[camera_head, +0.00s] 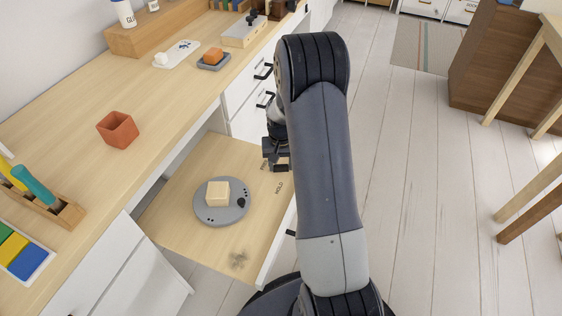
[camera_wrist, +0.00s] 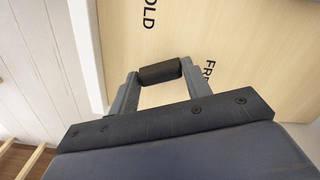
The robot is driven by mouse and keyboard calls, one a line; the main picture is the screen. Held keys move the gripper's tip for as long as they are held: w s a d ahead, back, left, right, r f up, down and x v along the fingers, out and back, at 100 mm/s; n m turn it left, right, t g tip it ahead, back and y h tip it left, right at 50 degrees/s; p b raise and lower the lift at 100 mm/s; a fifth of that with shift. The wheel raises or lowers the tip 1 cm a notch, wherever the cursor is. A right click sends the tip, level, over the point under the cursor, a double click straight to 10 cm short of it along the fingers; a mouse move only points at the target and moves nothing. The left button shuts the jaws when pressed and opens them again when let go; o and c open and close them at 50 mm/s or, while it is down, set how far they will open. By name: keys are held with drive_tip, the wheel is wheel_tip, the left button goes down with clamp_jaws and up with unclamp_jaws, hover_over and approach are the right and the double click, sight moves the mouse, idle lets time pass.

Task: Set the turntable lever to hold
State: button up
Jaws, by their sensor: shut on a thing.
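The round grey turntable (camera_head: 208,214) sits on the pulled-out wooden board (camera_head: 180,243), with a pale block (camera_head: 217,192) on it. The printed word HOLD (camera_head: 279,187) is on the board near its right edge, and FREE (camera_head: 264,165) is further back. In the wrist view, my gripper (camera_wrist: 160,76) is shut on a black cylindrical grip, taken as the lever (camera_wrist: 160,71). In the head view, my gripper (camera_head: 276,163) is by FREE; the lever's base is hidden.
An orange pot (camera_head: 117,130) and a wooden rack with coloured handles (camera_head: 45,200) stand on the desk to the left. A grey dish with an orange block (camera_head: 213,57) is further back. Drawers with black handles (camera_head: 263,72) are behind my gripper.

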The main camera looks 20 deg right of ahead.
drive_tip(key=n, duration=0.6)
drive_tip(key=shift+s+p, duration=0.3)
drive_tip(key=shift+p, duration=0.1)
drive_tip(key=n, duration=0.6)
drive_tip(key=shift+s+d+n, duration=0.15)
drive_tip(key=shift+s+n, duration=0.15)
drive_tip(key=shift+n, duration=0.1)
drive_tip(key=o, duration=1)
wheel_tip(320, 180, up, 11)
drive_tip(key=p, duration=0.2)
drive_tip(key=shift+p, duration=0.4)
drive_tip(key=shift+f, duration=0.25)
